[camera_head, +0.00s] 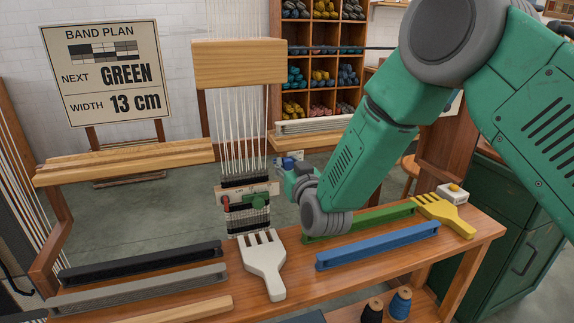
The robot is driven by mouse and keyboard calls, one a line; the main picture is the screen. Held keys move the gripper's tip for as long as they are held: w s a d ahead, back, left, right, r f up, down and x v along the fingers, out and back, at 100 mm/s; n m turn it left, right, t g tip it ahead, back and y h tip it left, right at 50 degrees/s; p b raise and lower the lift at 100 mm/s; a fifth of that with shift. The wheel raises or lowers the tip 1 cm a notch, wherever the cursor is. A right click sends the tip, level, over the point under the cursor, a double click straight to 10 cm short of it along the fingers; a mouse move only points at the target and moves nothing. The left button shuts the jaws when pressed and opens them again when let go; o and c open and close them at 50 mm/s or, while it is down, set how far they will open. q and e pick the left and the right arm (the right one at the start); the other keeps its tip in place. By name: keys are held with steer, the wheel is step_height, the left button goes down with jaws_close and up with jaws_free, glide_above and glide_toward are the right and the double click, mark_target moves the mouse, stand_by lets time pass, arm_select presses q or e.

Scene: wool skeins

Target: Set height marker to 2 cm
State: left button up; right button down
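A small pale wooden bar (247,191) crosses the white warp threads (240,130) in front of the woven band. A red piece (226,203) and a green piece (258,200) sit at this bar. I cannot tell which part is the height marker, and no scale is readable. My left gripper is not in view.
A white comb (264,268), a yellow comb (444,214) and black (140,264), grey (140,291), green (365,222) and blue (377,246) bars lie on the bench (470,236). A sign (107,74) reads "NEXT GREEN, WIDTH 13 cm". My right arm covers the right side.

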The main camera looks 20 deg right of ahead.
step_height(320, 180, down, 4)
steer(key=shift+f+b, duration=0.1)
steer(key=shift+b, duration=0.8)
steer(key=c, duration=1.3)
jaws_free()
steer(key=s, duration=1.2)
steer(key=shift+d, duration=0.2)
